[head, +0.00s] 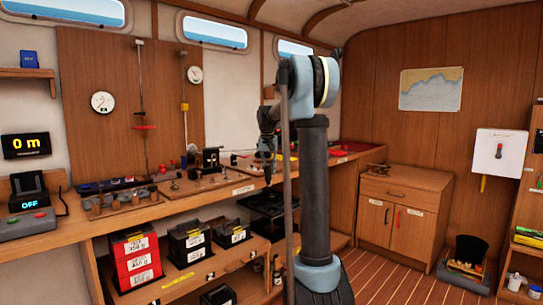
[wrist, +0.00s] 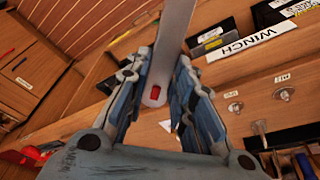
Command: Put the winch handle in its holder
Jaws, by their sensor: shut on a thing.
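In the wrist view, a pale grey bar with a red spot near its end, apparently the winch handle (wrist: 172,45), lies between the fingers of my gripper (wrist: 162,65). My gripper is shut on it. The bar runs away from the fingers past the top of the picture. In the head view, my gripper (head: 267,175) points down at the front of the workbench, partly behind my arm; the handle cannot be made out there. A white label reading WINCH (wrist: 250,44) is on the bench edge beside the gripper. I cannot tell which thing is the holder.
The workbench (head: 215,194) runs along the left wall, crowded with fittings. Black bins (head: 188,243) and a red bin (head: 136,262) stand below it. A black tray (head: 262,222) lies under the gripper. A cabinet (head: 405,222) stands at right; the floor (head: 390,282) before it is clear.

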